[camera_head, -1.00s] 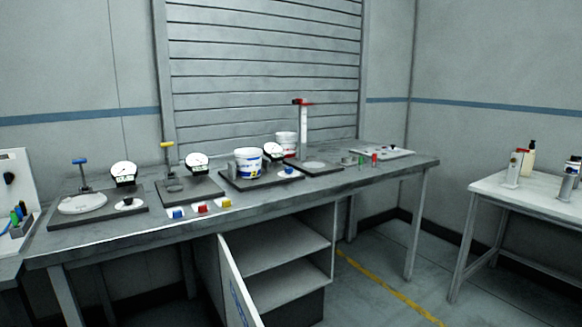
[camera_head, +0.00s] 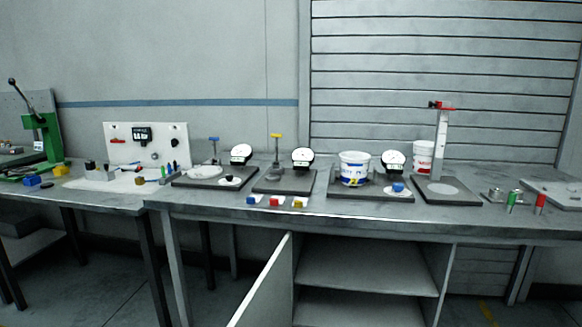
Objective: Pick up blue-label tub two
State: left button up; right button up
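A white tub with a blue label band and a yellow mark (camera_head: 354,169) stands upright on a dark base plate (camera_head: 340,191) on the long grey bench, right of the middle. A second white tub, with a red label (camera_head: 423,158), stands behind the red-topped post. The writing on the labels is too small to read for certain. Neither of my grippers shows in the head view.
The bench (camera_head: 300,211) also bears gauge stations with round white dials (camera_head: 302,156) and small coloured blocks (camera_head: 275,202) near its front edge. An open cabinet door (camera_head: 262,285) juts forward below. A green press (camera_head: 45,135) stands far left.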

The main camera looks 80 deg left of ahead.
aim_at(354, 166)
jog(key=i+j+u, duration=0.25)
jog(key=u, duration=0.2)
jog(key=i+j+u, duration=0.1)
jog(key=i+u, duration=0.8)
jog(key=i+l+u, duration=0.1)
jog(key=i+u, duration=0.15)
jog(key=u, duration=0.15)
jog(key=i+u, duration=0.15)
jog(key=u, duration=0.3)
jog(key=i+l+u, duration=0.15)
jog(key=u, duration=0.3)
jog(key=i+l+u, duration=0.15)
jog(key=u, duration=0.25)
jog(key=i+l+u, duration=0.1)
jog(key=l+u, duration=0.2)
jog(key=u, duration=0.15)
jog(key=l+u, duration=0.3)
jog(key=i+l, duration=0.05)
jog(key=l, duration=0.05)
